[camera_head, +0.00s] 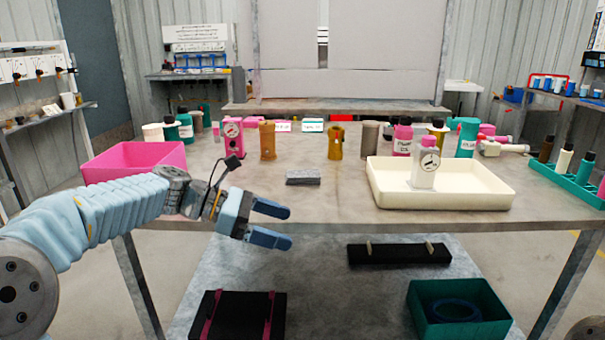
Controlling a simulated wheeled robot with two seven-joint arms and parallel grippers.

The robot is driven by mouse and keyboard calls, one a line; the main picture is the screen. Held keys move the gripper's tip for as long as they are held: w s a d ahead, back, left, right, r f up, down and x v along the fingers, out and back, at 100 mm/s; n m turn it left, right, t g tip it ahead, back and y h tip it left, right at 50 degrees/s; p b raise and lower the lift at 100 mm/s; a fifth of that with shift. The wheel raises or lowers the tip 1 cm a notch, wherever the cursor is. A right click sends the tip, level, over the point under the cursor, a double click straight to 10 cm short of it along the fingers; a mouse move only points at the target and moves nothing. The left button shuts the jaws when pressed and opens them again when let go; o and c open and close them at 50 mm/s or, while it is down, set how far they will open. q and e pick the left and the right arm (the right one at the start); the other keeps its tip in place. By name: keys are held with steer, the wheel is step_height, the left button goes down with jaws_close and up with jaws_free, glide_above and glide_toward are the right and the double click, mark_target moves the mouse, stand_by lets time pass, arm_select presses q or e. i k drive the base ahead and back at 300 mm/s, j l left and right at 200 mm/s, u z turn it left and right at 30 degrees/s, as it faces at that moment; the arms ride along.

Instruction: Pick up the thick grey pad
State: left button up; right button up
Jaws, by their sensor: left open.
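The thick grey pad (303,177) lies flat on the tabletop, near the middle of the table in the head view. My left gripper (282,226) comes in from the left and hangs at the front edge of the table, nearer to me than the pad and a little to its left. Its two blue fingers are apart with nothing between them. The pad is clear of the gripper and fully visible. My right gripper is not in view.
A pink bin (135,160) stands left and a cream tray (440,190) holding a pink-and-white bottle (425,168) stands right. Several bottles and cylinders line the back. A teal rack (565,185) is far right. The tabletop around the pad is clear.

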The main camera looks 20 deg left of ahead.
mark_target(296, 176)
steer(key=i+j, duration=0.3)
steer(key=i, duration=0.15)
steer(key=i+j, duration=0.3)
steer(key=i, duration=0.15)
